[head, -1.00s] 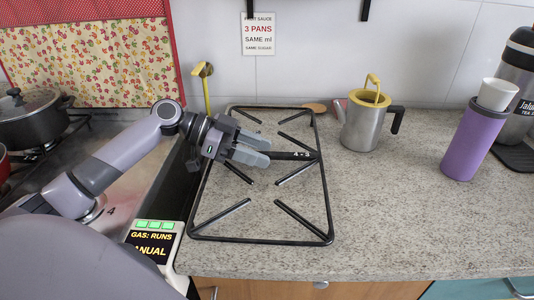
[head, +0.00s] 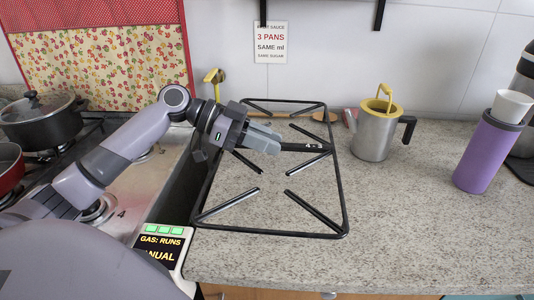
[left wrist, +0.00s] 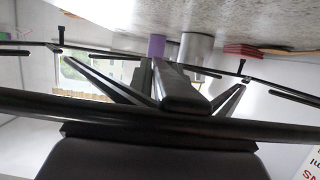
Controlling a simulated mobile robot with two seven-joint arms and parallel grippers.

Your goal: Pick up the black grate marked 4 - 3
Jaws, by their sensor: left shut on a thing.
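The black grate marked 4 - 3 (head: 314,147) is a rectangular wire frame with inward prongs. It hangs roughly level a little above the speckled counter. My left gripper (head: 268,140) comes in from the left over the grate's left bar and is shut on the grate. In the left wrist view the grate's bars (left wrist: 60,105) cross the picture around my left gripper (left wrist: 180,92), with the counter at the top. My right gripper is not in view.
A steel jug (head: 373,138) with a yellow top and a purple tumbler (head: 487,152) stand right of the grate. The stove with a black pot (head: 42,122) is at left. A gas display (head: 160,246) sits at the front. The counter (head: 420,230) at front right is clear.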

